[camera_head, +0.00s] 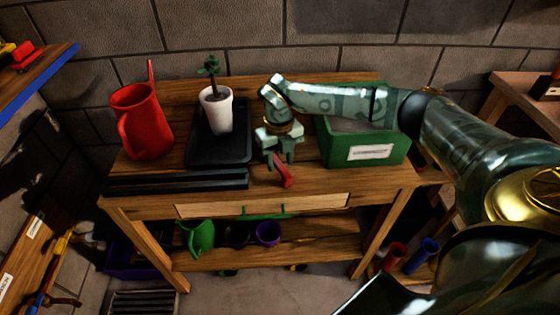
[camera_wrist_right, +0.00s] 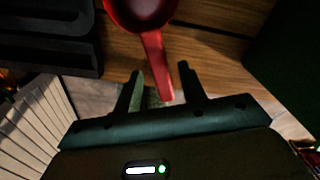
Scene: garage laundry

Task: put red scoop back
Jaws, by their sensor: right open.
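The red scoop (camera_head: 284,175) lies on the wooden bench top near its front edge, left of a green labelled box (camera_head: 378,148). My right gripper (camera_head: 279,161) is above it, pointing down, and partly hides the scoop. In the right wrist view the scoop (camera_wrist_right: 154,52) shows its bowl at the top edge and its handle reaching down between the two fingers. The right gripper (camera_wrist_right: 160,72) is open, with a visible gap on each side of the handle. The label's text is too small to read. My left gripper is not in view.
A black tray (camera_head: 240,145) holds a white potted plant (camera_head: 216,112). A red watering can (camera_head: 142,122) stands at the left, with black trays (camera_head: 175,181) in front. Pots (camera_head: 268,234) sit on the lower shelf. Bare bench top shows around the scoop.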

